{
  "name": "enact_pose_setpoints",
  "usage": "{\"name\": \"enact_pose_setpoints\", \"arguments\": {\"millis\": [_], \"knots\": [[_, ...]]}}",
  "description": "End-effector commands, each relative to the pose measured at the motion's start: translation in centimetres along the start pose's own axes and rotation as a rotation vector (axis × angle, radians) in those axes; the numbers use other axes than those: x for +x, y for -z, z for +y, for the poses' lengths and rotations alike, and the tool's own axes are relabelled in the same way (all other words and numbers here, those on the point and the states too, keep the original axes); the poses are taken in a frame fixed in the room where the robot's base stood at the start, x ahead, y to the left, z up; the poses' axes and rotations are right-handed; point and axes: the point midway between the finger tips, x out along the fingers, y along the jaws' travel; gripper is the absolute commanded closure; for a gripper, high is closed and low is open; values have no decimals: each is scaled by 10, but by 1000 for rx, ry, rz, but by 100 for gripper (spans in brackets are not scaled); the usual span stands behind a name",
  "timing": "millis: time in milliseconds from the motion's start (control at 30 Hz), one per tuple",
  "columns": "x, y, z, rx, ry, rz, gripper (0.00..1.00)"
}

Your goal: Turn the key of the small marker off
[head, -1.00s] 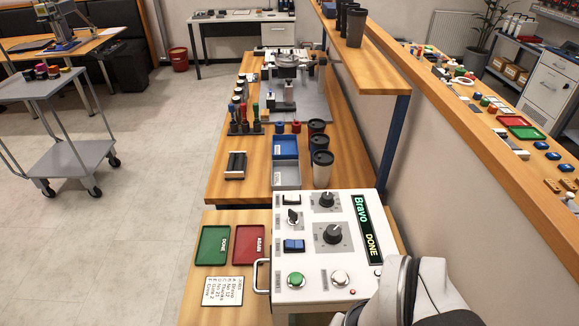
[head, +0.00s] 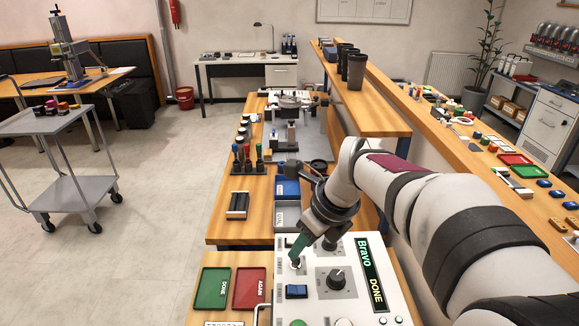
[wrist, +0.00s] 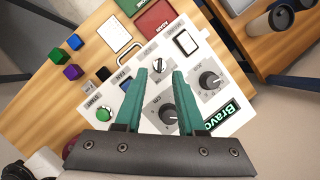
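The marker's white control panel (head: 352,250) has a lit display (head: 372,270) reading "Bravo DONE". In the wrist view the panel (wrist: 190,103) fills the middle. The small black key (wrist: 158,66) sits on its round switch between a white rocker switch (wrist: 187,42) and a blue button (wrist: 125,86). My gripper (wrist: 160,71) has two teal fingers spread apart, with the key seen in the gap between their tips. In the head view my gripper (head: 299,256) is low over the panel at the key. Contact with the key cannot be told.
Two black knobs (wrist: 209,81) (wrist: 167,113) and a green button (wrist: 103,73) lie close by the fingers. A green tray (head: 212,288) and a red tray (head: 249,288) lie left of the panel.

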Motion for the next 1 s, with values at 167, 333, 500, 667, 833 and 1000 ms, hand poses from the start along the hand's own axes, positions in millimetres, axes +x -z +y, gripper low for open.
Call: {"name": "enact_pose_setpoints", "arguments": {"millis": [167, 333, 500, 667, 833, 1000], "knots": [[31, 0, 0, -1, -1, 1, 61], [41, 0, 0, 0, -1, 0, 61], [42, 0, 0, -1, 0, 0, 61], [41, 0, 0, -1, 0, 0, 79], [41, 0, 0, -2, 0, -1, 100], [41, 0, 0, -2, 0, -1, 100]]}}
